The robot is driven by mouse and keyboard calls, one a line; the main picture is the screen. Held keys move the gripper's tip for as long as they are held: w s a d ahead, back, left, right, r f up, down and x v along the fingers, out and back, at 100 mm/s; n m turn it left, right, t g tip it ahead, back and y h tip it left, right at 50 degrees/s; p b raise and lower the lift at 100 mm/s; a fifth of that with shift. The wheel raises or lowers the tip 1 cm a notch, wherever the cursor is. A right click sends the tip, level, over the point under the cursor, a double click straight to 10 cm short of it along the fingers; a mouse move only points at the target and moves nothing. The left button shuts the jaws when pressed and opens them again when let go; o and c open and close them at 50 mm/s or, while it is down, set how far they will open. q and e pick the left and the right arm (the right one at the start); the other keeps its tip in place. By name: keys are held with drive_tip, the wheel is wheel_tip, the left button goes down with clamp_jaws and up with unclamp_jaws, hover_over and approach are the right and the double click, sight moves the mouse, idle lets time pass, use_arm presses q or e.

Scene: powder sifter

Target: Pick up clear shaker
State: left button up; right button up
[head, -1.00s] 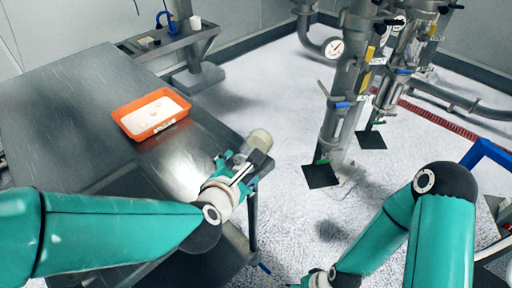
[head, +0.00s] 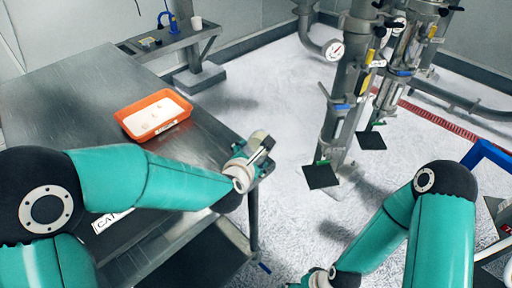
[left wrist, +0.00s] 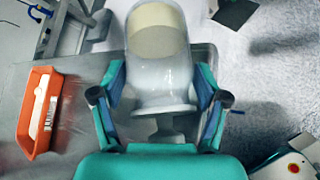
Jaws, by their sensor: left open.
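The clear shaker (left wrist: 160,65) is a see-through vessel with cream-coloured powder at its far end in the left wrist view. In the head view the shaker (head: 258,139) is small and partly hidden by my left gripper at the right edge of the steel table (head: 85,85). My left gripper (left wrist: 160,92) is open, with one finger on each side of the shaker's lower part. In the head view the left gripper (head: 252,157) is at the table edge. I cannot tell whether the fingers touch the shaker. My right gripper (head: 318,280) is at the bottom edge, mostly cut off.
An orange tray (head: 124,112) holding white powder lies on the table, left of my left gripper. A side bench (head: 175,42) with a blue item and a white cup stands behind. Steel pipework (head: 345,90) rises to the right. Open floor lies between table and pipework.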

use_arm(q)
drive_tip(key=c, duration=0.9)
